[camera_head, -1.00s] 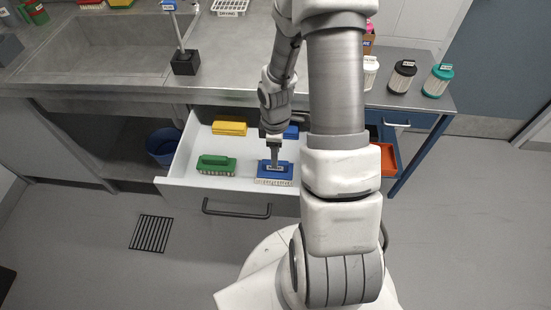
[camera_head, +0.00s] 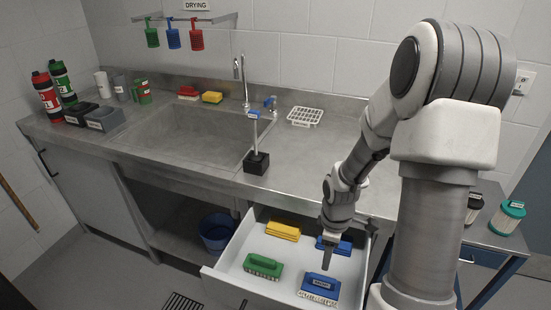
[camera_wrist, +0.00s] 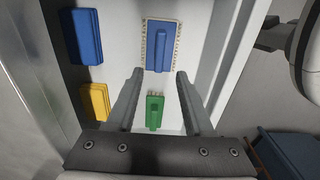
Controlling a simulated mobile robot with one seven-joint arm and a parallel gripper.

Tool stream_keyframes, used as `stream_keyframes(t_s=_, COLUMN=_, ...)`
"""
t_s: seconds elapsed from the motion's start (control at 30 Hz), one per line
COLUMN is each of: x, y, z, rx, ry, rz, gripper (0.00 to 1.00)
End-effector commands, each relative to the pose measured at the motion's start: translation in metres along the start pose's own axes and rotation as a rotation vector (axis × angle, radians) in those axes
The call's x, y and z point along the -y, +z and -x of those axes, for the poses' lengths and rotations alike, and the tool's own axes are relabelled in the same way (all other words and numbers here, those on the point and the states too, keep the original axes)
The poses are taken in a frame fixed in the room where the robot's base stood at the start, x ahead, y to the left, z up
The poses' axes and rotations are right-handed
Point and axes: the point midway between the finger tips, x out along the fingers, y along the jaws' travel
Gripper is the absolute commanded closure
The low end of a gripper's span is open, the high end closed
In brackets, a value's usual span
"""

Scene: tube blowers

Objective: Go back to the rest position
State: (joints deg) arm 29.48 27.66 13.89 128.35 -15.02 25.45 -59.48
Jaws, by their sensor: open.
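My gripper (camera_head: 328,258) hangs over the open white drawer, pointing down. In the wrist view my gripper (camera_wrist: 157,75) is open, with nothing between its fingers. A blue brush with white bristles (camera_head: 320,288) lies in the drawer, below and just in front of the fingertips; it also shows beyond the fingertips in the wrist view (camera_wrist: 160,45). A green brush (camera_head: 263,265) lies to its left.
The drawer (camera_head: 222,262) is pulled out below the counter (camera_head: 215,187). A black stand (camera_head: 256,162) with an upright brush and a white rack (camera_head: 305,116) are on the counter. A blue bucket (camera_head: 217,232) is under the sink. A teal-lidded jar (camera_head: 508,217) stands at right.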

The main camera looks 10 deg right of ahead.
Motion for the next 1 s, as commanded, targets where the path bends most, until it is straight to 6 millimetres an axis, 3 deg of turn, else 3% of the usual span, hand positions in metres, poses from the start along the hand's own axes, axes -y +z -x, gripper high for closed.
stream_keyframes(t_s=0.17, x=0.0, y=-0.003, z=0.019, rx=0.006, ry=0.026, rz=-0.035, gripper=0.48)
stream_keyframes(t_s=0.47, x=0.014, y=-0.02, z=0.12, rx=-0.012, ry=0.162, rz=-0.275, gripper=0.48)
stream_keyframes(t_s=0.8, x=0.063, y=-0.035, z=0.224, rx=-0.153, ry=0.271, rz=-0.584, gripper=0.48)
stream_keyframes(t_s=1.0, x=0.101, y=-0.035, z=0.267, rx=-0.268, ry=0.289, rz=-0.744, gripper=0.48)
